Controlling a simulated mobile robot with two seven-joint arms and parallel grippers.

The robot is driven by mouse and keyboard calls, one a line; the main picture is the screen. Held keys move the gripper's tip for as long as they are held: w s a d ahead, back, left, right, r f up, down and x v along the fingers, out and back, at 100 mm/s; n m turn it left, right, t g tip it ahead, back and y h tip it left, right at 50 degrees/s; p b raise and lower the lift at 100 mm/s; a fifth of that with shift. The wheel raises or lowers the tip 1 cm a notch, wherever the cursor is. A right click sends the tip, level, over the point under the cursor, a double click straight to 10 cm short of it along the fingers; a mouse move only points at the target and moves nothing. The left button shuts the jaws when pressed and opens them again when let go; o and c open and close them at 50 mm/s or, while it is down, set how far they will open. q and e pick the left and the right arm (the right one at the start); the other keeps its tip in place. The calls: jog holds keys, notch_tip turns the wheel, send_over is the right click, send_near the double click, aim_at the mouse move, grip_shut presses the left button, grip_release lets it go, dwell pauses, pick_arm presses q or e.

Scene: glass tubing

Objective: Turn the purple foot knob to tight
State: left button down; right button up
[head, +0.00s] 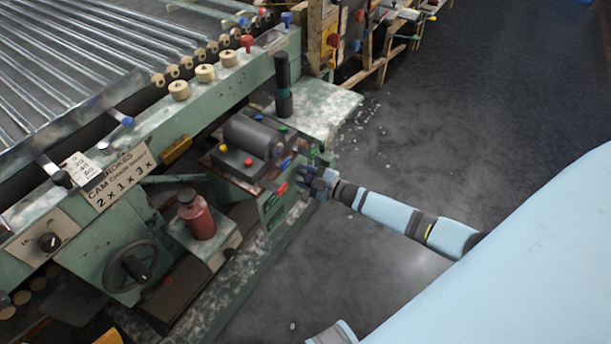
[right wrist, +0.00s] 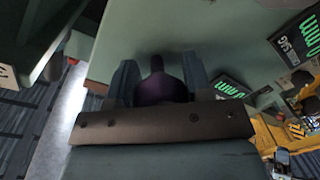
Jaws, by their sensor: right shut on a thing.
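The purple foot knob (right wrist: 158,88) shows in the right wrist view as a dark purple, rounded thing between the two fingers. My right gripper (right wrist: 158,80) is shut on it, one finger on each side. A pale green panel lies just beyond the knob. In the head view my right gripper (head: 312,179) is at the right end of the green machine, low beside its side panel. The knob is too small or hidden to make out there. No marking that tells tight from loose is legible. My left gripper is not in view.
The green machine (head: 125,183) carries a handwheel (head: 131,266), a red bottle (head: 196,214) and a grey motor (head: 254,136). A wooden frame (head: 325,40) stands behind. Dark floor (head: 420,110) to the right is open.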

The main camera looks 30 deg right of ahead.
jog(key=o, duration=0.9)
jog(key=p+v, duration=0.1)
jog(key=v, duration=1.2)
jog(key=shift+s+d, duration=0.2)
jog(key=shift+s, duration=0.15)
